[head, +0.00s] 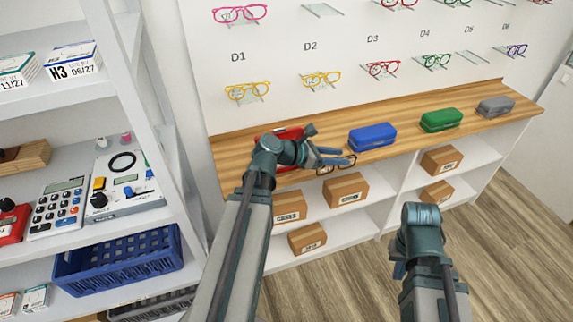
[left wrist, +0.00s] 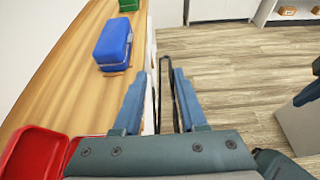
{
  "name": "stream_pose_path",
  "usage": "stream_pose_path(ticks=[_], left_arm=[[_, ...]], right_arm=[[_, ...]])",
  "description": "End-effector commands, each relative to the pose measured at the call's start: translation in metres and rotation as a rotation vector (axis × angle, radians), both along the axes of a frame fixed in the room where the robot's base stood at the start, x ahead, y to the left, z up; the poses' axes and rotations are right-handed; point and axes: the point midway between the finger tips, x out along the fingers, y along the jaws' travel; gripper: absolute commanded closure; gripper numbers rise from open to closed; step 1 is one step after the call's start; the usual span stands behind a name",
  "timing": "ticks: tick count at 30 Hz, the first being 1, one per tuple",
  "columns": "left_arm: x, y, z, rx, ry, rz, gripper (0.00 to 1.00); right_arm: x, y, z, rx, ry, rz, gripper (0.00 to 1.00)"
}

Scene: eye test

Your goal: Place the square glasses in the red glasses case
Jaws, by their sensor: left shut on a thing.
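My left gripper (head: 338,156) is shut on a pair of dark-framed glasses (head: 326,171), held just off the front edge of the wooden shelf. In the left wrist view the glasses (left wrist: 164,62) show nearly edge-on between the fingers, so their lens shape is hard to tell. The red glasses case (head: 290,134) lies on the shelf behind my left wrist, which hides much of it. In the left wrist view the red case (left wrist: 32,158) is open, at the lower left. My right gripper (head: 398,268) hangs low at the right, its fingers mostly hidden.
A blue case (head: 372,137), a green case (head: 441,120) and a grey case (head: 495,106) stand closed along the wooden shelf (head: 330,150). Cardboard boxes (head: 346,190) sit in cubbies below. Glasses hang on the wall above. A white rack (head: 150,125) stands at the left.

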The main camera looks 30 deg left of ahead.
Motion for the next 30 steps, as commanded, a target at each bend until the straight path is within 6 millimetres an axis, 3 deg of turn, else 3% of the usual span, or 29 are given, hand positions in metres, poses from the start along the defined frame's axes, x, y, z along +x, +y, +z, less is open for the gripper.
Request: stream_pose_path(ticks=[12, 18, 23, 30], left_arm=[[-0.001, 0.102, -0.01, 0.0, 0.0, 0.006, 1.0], [-0.004, 0.142, -0.013, 0.0, -0.001, 0.003, 1.0], [-0.005, 0.155, -0.014, 0.0, -0.001, 0.001, 1.0], [-0.007, 0.156, -0.017, -0.001, -0.001, 0.0, 1.0]], right_arm=[[0.0, 0.0, -0.01, 0.0, 0.0, 0.0, 1.0], [0.0, 0.0, -0.014, 0.0, 0.0, 0.0, 1.0], [0.0, 0.0, -0.015, 0.0, 0.0, 0.0, 1.0], [0.0, 0.0, -0.017, 0.0, 0.0, 0.0, 1.0]])
